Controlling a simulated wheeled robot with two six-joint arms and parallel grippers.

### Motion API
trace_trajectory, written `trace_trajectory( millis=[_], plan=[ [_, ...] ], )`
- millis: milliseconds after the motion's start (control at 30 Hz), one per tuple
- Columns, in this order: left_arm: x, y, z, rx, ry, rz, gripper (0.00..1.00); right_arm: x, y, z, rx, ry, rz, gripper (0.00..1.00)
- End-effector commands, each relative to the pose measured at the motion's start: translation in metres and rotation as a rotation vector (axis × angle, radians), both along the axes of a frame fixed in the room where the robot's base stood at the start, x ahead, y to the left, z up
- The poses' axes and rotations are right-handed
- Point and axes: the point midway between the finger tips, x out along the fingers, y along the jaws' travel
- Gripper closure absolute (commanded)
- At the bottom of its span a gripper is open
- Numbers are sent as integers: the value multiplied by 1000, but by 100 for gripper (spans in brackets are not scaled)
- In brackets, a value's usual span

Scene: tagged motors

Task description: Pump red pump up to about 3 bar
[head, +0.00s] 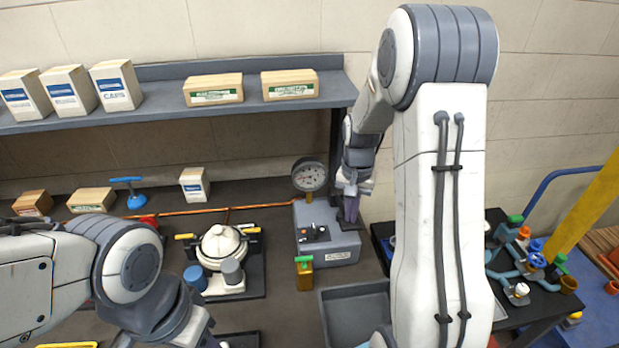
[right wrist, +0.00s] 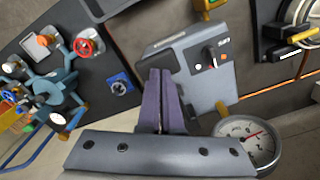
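A gauge (head: 309,175) with a white dial and a dark rim stands behind a grey box unit (head: 327,245). In the right wrist view the gauge (right wrist: 247,142) shows a red needle; its numbers are too small to read. The box carries a small dark knob (head: 313,233). A small red part (head: 148,220) shows behind my left arm, mostly hidden; I cannot tell whether it is the red pump. My right gripper (head: 350,210) points down at the box's right end, its purple fingers (right wrist: 162,100) together with nothing visible between them. My left gripper is below the picture.
A blue T-handled device (head: 127,190) stands at the back left, and a yellow one with a green top (head: 304,272) before the box. A white-domed device (head: 221,245) sits left of the box. An empty dark tray (head: 352,312) lies in front. Valved pipework (head: 535,262) stands right.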

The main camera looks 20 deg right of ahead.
Motion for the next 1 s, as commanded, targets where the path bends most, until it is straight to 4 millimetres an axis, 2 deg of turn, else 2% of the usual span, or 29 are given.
trace_trajectory(
  millis=[567,767,1000],
  plan=[
    [0,0,-19,0,0,0,53,1,0,-28,-1,-3,0,100],
    [0,0,-13,0,0,0,53,1,0,-21,-1,-4,0,100],
    [0,0,7,0,0,0,53,0,0,1,0,-1,0,100]
  ],
)
